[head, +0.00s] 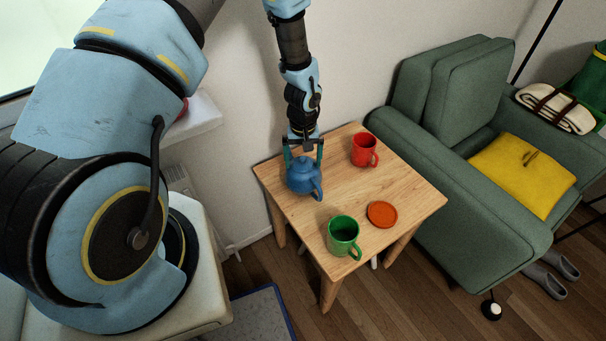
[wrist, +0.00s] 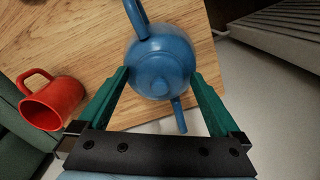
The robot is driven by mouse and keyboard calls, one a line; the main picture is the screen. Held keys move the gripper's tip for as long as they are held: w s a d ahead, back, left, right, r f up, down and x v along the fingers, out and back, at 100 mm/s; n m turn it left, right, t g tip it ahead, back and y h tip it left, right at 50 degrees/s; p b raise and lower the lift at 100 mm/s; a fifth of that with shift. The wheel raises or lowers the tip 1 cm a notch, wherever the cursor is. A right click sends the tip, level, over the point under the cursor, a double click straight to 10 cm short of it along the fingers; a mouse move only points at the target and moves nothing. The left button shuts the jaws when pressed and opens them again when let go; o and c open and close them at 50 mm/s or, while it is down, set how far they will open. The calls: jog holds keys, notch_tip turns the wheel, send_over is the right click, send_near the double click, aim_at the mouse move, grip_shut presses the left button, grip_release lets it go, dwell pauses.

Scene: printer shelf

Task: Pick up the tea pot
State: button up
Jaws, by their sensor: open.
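The blue tea pot (head: 304,176) stands upright on the wooden table (head: 330,195), near its back left edge. My gripper (head: 303,160) is over it, pointing down. In the wrist view the tea pot (wrist: 162,62) is between the two green fingers of my gripper (wrist: 162,84). The fingers are spread, one on each side of the round body, with its lid facing the camera. The handle and the spout stick out at opposite sides. I cannot tell whether either finger touches the pot.
A red mug (head: 364,150) stands right of the pot; it also shows in the wrist view (wrist: 52,102). A green mug (head: 343,236) and an orange saucer (head: 382,214) are nearer the front. A green armchair (head: 470,150) stands right of the table, and a wall behind.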

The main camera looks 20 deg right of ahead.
jog(key=shift+c, duration=0.2)
jog(key=shift+a, duration=0.1)
grip_shut()
dwell(0.4)
